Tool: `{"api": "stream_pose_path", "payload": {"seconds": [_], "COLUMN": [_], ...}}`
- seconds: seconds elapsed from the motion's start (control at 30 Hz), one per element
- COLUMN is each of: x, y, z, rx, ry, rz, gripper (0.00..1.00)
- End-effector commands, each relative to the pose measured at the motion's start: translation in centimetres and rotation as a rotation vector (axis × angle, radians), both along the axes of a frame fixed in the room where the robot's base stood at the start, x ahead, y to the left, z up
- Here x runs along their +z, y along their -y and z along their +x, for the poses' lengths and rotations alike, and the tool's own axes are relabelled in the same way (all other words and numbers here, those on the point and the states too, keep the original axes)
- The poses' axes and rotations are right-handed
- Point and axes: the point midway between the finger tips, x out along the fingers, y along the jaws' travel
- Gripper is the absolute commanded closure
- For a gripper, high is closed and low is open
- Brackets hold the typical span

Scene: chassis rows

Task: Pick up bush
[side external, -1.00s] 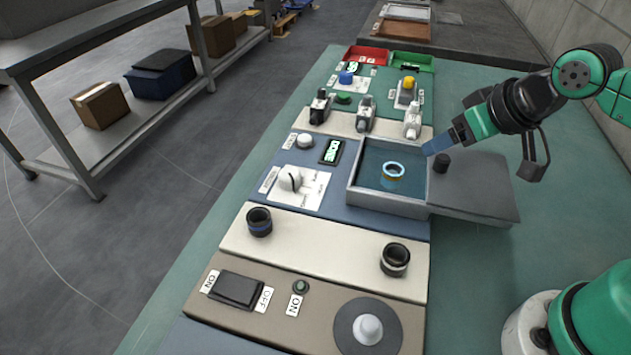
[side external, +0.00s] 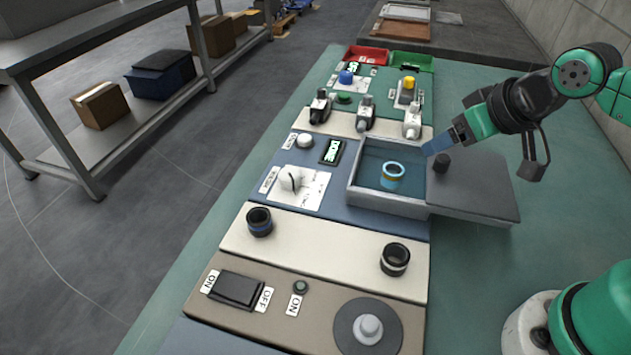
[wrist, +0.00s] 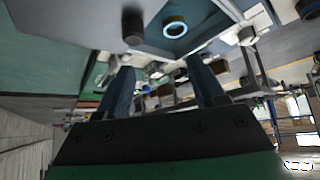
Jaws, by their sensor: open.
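The bush (side external: 392,176) is a short ring with a light blue rim and a gold band. It stands upright inside a grey open-topped box (side external: 385,207) with a blue interior. In the wrist view, the bush (wrist: 175,27) is near the top, past the fingers. My gripper (side external: 436,143) is at the right rear corner of the box, above and apart from the bush. In the wrist view, its two fingers (wrist: 160,85) are spread with nothing between them.
A grey lid (side external: 480,190) with a black knob (side external: 441,163) sits slid to the box's right. Lever switches (side external: 365,115) stand behind the box. Two dark rings (side external: 395,259) (side external: 259,222) sit on the cream panel in front.

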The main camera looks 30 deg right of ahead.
Motion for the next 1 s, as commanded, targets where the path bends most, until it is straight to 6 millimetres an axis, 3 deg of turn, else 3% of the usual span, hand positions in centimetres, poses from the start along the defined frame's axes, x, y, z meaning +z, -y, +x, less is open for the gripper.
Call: {"api": "stream_pose_path", "payload": {"seconds": [0.47,0.53,1.0], "x": [0.00,0.00,-0.38], "y": [0.00,0.00,-0.14], "z": [0.00,0.00,0.91], "rx": [0.000,0.000,0.082], "ry": [0.000,0.000,-0.054], "rz": [0.000,0.000,-0.023], "gripper": [0.38,0.21,0.20]}}
